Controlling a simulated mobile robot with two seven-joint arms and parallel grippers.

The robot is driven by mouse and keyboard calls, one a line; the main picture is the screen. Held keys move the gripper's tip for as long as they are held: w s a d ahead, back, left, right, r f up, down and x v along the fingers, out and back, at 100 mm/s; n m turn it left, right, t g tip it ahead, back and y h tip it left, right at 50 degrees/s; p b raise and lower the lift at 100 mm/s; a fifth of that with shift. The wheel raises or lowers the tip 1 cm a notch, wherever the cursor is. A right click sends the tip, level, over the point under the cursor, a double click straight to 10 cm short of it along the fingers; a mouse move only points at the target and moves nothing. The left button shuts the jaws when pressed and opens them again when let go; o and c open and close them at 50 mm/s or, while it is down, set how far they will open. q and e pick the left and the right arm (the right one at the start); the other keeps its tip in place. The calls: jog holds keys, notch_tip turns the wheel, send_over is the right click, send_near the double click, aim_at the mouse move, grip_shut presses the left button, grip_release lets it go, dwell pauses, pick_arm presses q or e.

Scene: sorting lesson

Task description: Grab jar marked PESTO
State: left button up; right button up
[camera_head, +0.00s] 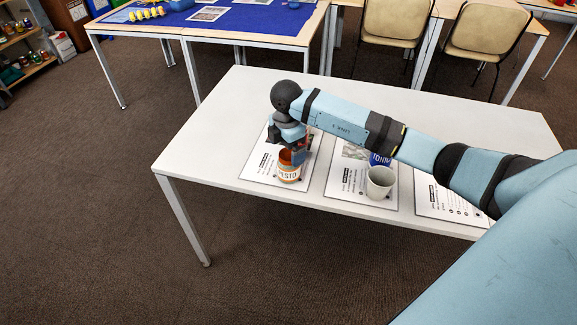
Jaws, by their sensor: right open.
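The jar marked PESTO (289,174) stands upright on the leftmost printed sheet on the white table. It has an orange-red body and a pale label with red letters. My right gripper (297,153) is directly at the top of the jar, pointing down, with its fingers open. The wrist partly hides the fingers, and I cannot tell whether they touch the jar. My left gripper is out of view.
A third sheet (440,203) lies to the right. The table's left end (215,150) is clear.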

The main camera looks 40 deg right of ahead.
aim_at(288, 154)
jog(key=shift+d+f, duration=0.15)
jog(key=shift+f, duration=2.6)
jog(key=c, duration=1)
jog(key=shift+c, duration=0.4)
jog(key=shift+r, duration=0.15)
